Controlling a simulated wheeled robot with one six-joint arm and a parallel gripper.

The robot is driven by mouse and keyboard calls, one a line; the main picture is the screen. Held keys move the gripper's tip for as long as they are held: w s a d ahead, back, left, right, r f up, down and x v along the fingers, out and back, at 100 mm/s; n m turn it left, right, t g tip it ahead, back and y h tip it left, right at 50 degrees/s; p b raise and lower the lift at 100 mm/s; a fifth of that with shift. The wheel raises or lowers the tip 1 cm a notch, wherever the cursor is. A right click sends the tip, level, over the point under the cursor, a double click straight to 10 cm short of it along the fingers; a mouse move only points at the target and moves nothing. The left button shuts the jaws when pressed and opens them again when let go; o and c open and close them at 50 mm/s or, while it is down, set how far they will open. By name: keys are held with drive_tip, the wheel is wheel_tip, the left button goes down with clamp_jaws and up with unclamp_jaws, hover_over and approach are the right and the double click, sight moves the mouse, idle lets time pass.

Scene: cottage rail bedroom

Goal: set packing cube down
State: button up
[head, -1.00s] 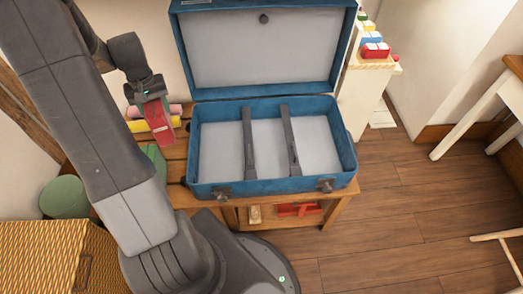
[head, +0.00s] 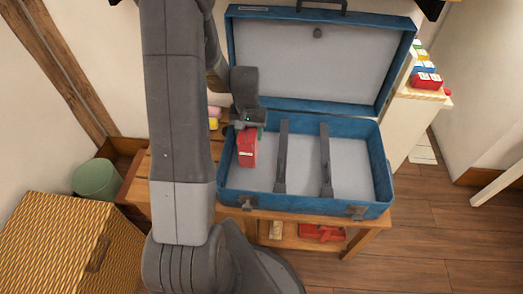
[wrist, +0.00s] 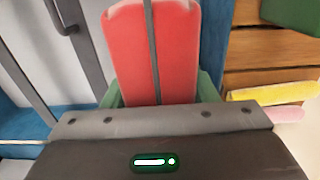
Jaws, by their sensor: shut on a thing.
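The red packing cube (head: 247,150) is held upright in my gripper (head: 249,126), over the left end of the open blue suitcase (head: 300,205). In the wrist view the red packing cube (wrist: 152,55) fills the middle, with a dark line down its face and green finger parts at both sides. My gripper is shut on it. In the wrist view the suitcase's grey lining and a dark strap (wrist: 62,15) show to its left. The suitcase is empty apart from two dark straps (head: 325,160). I cannot tell whether the cube touches the suitcase floor.
The suitcase stands on a wooden bench (head: 365,222). Yellow and pink rolls, the yellow one (wrist: 272,91) nearer, lie left of the suitcase. A white cabinet (head: 405,130) with small colored boxes (head: 425,78) stands at right. A wicker chest (head: 60,240) and a green bin (head: 97,178) are at left.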

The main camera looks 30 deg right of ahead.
drive_tip(key=shift+f+b, duration=0.3)
drive_tip(key=shift+f, duration=3.2)
drive_tip(key=shift+f, duration=0.2)
drive_tip(key=o, duration=1.2)
drive_tip(key=shift+r, duration=0.2)
wheel_tip(320, 180, up, 12)
drive_tip(key=shift+p, duration=0.7)
